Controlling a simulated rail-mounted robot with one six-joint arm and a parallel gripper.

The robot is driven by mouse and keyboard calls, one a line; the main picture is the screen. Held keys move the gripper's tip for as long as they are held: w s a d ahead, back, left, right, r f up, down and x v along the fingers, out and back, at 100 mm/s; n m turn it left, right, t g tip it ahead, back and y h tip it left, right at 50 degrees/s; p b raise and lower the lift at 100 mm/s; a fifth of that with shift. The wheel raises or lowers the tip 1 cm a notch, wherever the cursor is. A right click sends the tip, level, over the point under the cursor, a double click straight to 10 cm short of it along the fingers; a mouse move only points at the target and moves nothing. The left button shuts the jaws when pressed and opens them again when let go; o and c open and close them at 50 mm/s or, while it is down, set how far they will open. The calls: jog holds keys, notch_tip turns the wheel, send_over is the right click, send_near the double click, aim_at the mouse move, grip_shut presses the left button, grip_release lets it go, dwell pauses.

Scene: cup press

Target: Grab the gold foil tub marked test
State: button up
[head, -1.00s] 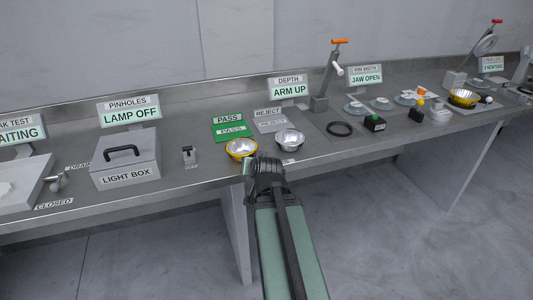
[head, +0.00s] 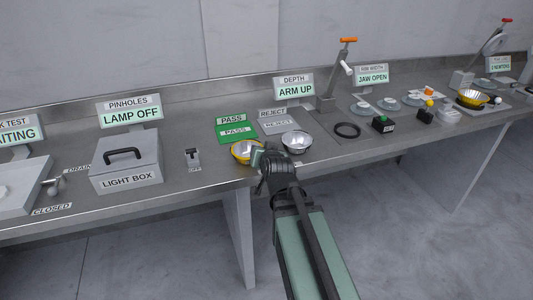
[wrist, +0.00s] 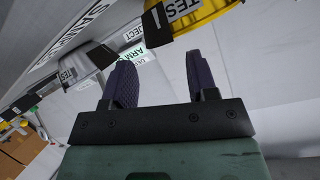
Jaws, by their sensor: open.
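A gold foil tub (head: 241,149) with a silvery inside stands upright near the bench's front edge. In the wrist view the gold tub (wrist: 205,12) is at the top, with a dark band and a white label reading "TES", the rest cut off. A silver tub (head: 296,141) stands to its right; in the wrist view the silver tub (wrist: 88,62) is at left, also labelled "TES". My gripper (head: 258,156) is at the gold tub's front right side and hides part of it. In the wrist view my gripper (wrist: 160,62) has its fingers apart with nothing between them.
A green PASS mat (head: 236,130) and a grey REJECT mat (head: 277,123) lie behind the tubs. A light box (head: 126,163) stands left. A black ring (head: 347,130) lies right. Another gold tub (head: 472,98) sits far right. Bare bench lies left of the near gold tub.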

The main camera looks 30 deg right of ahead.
aim_at(248, 154)
jog(key=b+x, duration=0.2)
jog(key=x, duration=0.3)
jog(key=shift+w+a+f, duration=0.1)
grip_shut()
